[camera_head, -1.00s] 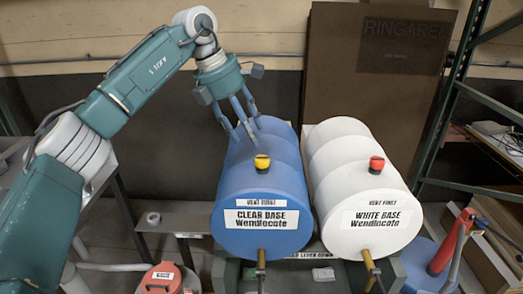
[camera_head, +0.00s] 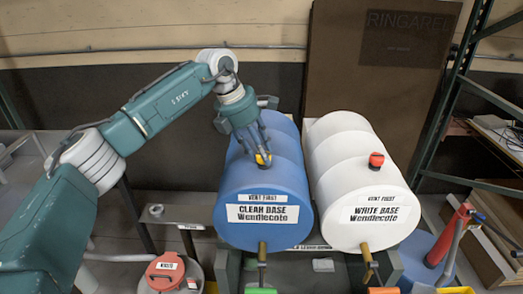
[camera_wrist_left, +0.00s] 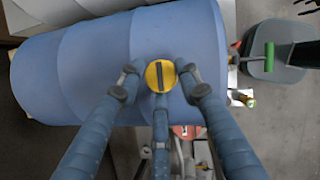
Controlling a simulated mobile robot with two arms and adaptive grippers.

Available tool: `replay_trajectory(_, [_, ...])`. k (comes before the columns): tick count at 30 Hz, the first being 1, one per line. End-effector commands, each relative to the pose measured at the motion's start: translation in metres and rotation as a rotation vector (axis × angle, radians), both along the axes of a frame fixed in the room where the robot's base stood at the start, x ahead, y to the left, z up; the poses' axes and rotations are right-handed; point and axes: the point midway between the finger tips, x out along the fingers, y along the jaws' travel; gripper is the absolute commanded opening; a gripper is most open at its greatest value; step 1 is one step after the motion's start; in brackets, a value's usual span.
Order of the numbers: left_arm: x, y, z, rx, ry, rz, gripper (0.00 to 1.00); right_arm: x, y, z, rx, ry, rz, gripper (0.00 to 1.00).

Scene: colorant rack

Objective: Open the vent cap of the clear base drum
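The clear base drum (camera_head: 262,190) is blue and lies on its side, with its label facing the head camera. Its yellow vent cap (camera_head: 263,159) sits on top near the front end. In the left wrist view the cap (camera_wrist_left: 160,76) is a yellow disc with a dark slot, in line with the wrist. My left gripper (camera_head: 262,153) is at the cap from above. In the wrist view its blue fingers (camera_wrist_left: 160,90) are spread around the cap, with gaps at both sides. Whether any finger touches the cap is not clear. My right gripper is out of view.
The white base drum (camera_head: 360,185) with a red cap (camera_head: 376,159) lies close on the right. A brass tap (camera_head: 262,252) projects from the blue drum's front. A red-lidded waste can (camera_head: 167,270) stands at lower left.

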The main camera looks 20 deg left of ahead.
Motion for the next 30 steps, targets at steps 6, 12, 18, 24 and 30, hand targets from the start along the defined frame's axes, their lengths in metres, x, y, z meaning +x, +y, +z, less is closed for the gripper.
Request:
replay_trajectory(6, [0.0, -0.003, 0.002, -0.006, -0.004, -0.004, 0.08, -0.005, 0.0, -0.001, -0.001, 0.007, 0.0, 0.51])
replay_trajectory(12, [0.0, -0.004, 0.002, -0.006, -0.006, 0.03, 0.08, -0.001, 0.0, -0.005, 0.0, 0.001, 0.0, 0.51])
replay_trajectory(18, [0.0, -0.005, 0.001, -0.008, -0.009, 0.132, 0.08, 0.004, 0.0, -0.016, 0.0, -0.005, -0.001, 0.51])
replay_trajectory(24, [0.0, -0.007, 0.001, -0.008, -0.012, 0.299, 0.08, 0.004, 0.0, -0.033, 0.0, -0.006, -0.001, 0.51])
replay_trajectory(30, [0.0, -0.008, 0.002, -0.009, -0.016, 0.488, 0.08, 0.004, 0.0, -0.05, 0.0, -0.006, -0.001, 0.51])
